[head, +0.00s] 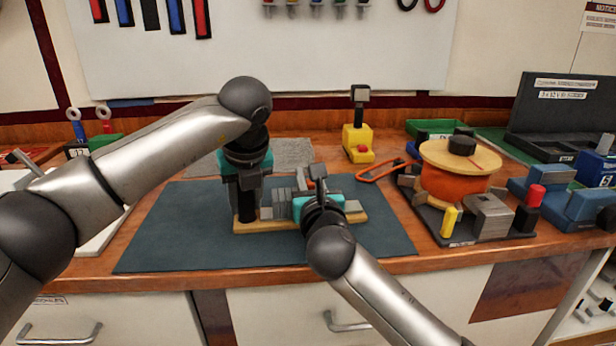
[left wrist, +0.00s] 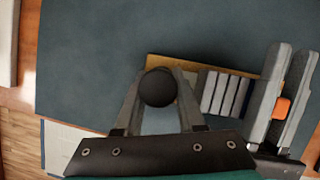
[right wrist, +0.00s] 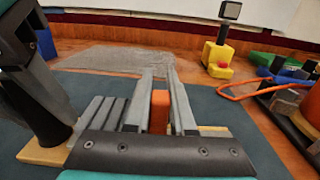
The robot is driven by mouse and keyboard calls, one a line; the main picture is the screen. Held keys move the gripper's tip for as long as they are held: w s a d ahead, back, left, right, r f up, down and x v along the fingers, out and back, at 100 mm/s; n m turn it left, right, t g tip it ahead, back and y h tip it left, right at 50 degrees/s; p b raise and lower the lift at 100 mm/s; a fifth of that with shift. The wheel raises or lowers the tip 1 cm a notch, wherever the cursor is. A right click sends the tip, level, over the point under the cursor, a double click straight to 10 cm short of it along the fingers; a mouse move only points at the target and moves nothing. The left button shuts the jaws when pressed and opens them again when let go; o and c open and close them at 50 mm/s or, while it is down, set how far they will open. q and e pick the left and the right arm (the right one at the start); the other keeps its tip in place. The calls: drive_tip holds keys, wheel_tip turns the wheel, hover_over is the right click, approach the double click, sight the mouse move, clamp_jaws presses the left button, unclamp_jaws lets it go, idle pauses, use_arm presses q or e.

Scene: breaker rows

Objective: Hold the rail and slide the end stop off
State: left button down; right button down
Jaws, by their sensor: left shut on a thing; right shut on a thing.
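A pale wooden base (head: 356,217) lies on the dark mat and carries a row of grey breakers (head: 283,203). The rail under them is mostly hidden. A black round-topped post (left wrist: 158,87) stands at the base's left end. My left gripper (head: 246,200) is shut around this post from above. An orange block (right wrist: 159,112), apparently the end stop, is at the right of the breakers. My right gripper (head: 314,186) is shut on it, with a finger on each side; the orange also shows in the left wrist view (left wrist: 282,107). Its contact with the rail is hidden.
The dark mat (head: 180,235) is clear around the base. Behind stands a yellow block with a red button (head: 357,142). To the right are an orange spool (head: 455,180), an orange-handled tool (head: 380,172) and blue blocks (head: 565,200). A grey pad (head: 290,152) lies behind.

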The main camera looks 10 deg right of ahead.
use_arm(q)
drive_tip(key=shift+a+r, duration=0.1)
use_arm(e)
drive_tip(key=shift+w+d, duration=0.2)
drive_tip(key=shift+d, duration=3.15)
drive_tip(key=c, duration=0.8)
unclamp_jaws()
drive_tip(key=shift+o, duration=0.2)
drive_tip(key=shift+a, duration=0.1)
drive_tip(key=shift+s, duration=0.1)
drive_tip(key=shift+s, duration=0.2)
drive_tip(key=s, duration=1.1)
drive_tip(key=shift+s+d, duration=0.25)
drive_tip(key=shift+d, duration=0.05)
